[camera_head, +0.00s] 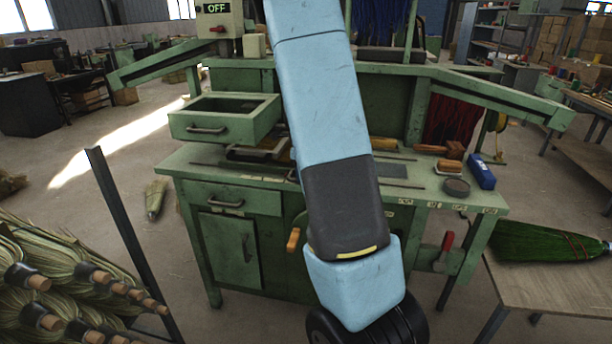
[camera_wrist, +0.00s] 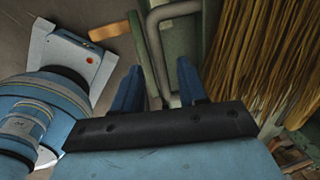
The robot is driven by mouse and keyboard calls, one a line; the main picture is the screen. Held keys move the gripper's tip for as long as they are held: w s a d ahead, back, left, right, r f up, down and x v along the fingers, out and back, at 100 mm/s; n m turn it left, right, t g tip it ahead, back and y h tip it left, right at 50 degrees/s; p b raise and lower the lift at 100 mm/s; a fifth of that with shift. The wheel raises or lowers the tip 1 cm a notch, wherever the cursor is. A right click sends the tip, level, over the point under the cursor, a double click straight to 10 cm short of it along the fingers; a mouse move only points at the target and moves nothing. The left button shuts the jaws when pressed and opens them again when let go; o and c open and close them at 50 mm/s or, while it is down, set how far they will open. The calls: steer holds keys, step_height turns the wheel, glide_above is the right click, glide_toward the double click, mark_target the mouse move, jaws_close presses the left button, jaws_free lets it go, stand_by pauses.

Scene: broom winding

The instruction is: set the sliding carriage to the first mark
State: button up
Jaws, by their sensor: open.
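In the wrist view my gripper (camera_wrist: 160,72) is open, with its two blue fingers apart. A bent grey metal bar (camera_wrist: 157,45) and a narrow green strip show between and beyond the fingers; I cannot tell whether they lie between the jaws or behind them. My arm hides my gripper in the head view. The green workbench (camera_head: 240,182) stands in front of me. Small pale labels (camera_head: 433,205) sit in a row along its right front edge. I cannot pick out the sliding carriage with certainty; my arm covers the middle of the bench.
An orange-brown crank handle (camera_head: 293,240) sticks out at the bench front. A red-handled clamp (camera_head: 446,242) is to the right. A drawer box (camera_head: 225,118) stands open. Straw brooms (camera_head: 50,260) fill the lower left. Straw bristles (camera_wrist: 265,60) hang close right of my gripper.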

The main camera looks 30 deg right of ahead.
step_height(320, 180, up, 11)
steer(key=s+a, duration=0.1)
steer(key=shift+s+a, duration=0.2)
steer(key=shift+a, duration=0.1)
steer(key=shift+r, duration=0.15)
steer(key=s+a+r+n+t+y, duration=0.2)
steer(key=s+a+r+n, duration=0.85)
steer(key=s+n, duration=0.25)
steer(key=s+a+n+t, duration=0.1)
steer(key=s+a+n, duration=0.3)
steer(key=s+n, duration=0.3)
steer(key=s+a+n+t, duration=0.1)
steer(key=s+a+n, duration=0.4)
steer(key=s, duration=0.3)
steer(key=shift+s+r+n, duration=0.25)
steer(key=shift+r+n, duration=0.2)
steer(key=shift+n, duration=0.45)
